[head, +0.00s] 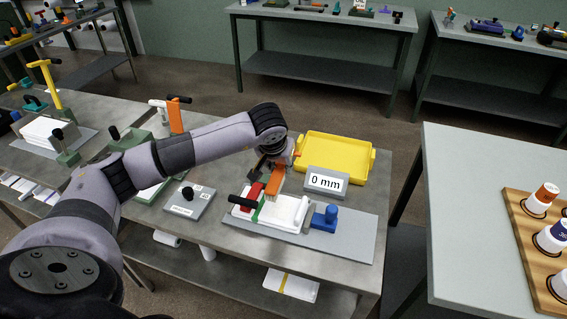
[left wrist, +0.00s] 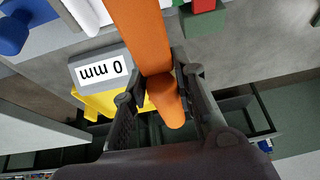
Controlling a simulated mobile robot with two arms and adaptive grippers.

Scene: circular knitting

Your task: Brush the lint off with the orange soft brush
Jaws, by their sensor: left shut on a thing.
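The orange brush (head: 274,181) is in my left gripper (head: 276,161), above the back left of the white fabric (head: 284,212). In the left wrist view the brush (left wrist: 143,35) lies between the two fingers of the gripper (left wrist: 160,88), which are shut on its handle. Its broad end points away from the gripper. The head view does not show clearly whether the brush touches the fabric. The fabric lies on a grey plate (head: 352,238). I cannot make out any lint. My right gripper is not in view.
A red block (head: 248,196) and a green bar stand at the fabric's left, a blue knobbed piece (head: 325,218) at its right. Behind are a "0 mm" display (head: 326,182) and an empty yellow tray (head: 368,177). A grey box with a black knob (head: 188,203) stands left.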

